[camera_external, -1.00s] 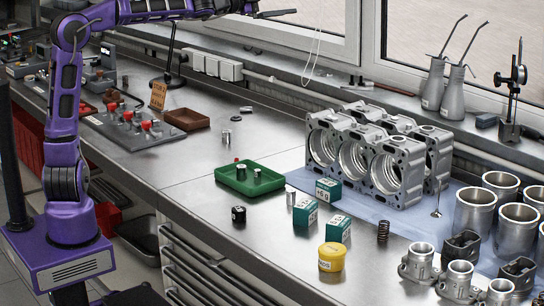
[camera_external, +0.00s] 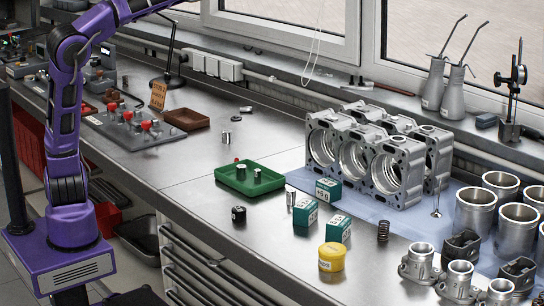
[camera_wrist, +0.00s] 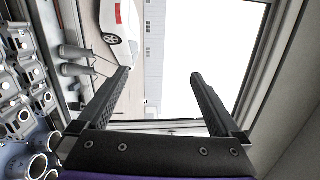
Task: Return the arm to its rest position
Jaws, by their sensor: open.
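My purple arm (camera_external: 66,120) rises at the left of the outside view and bends over at the top, its far end cut off by the picture's upper edge. My gripper (camera_wrist: 160,80) shows in the wrist view with its two dark fingers spread wide and nothing between them. The wrist view is turned on its side and faces the window (camera_wrist: 205,55), with a car outside behind the left finger. The gripper itself is outside the outside view.
The steel bench (camera_external: 190,168) holds a green tray (camera_external: 265,187), several small boxes, a yellow tub (camera_external: 331,257), an engine block (camera_external: 375,160) and metal cylinders at the right.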

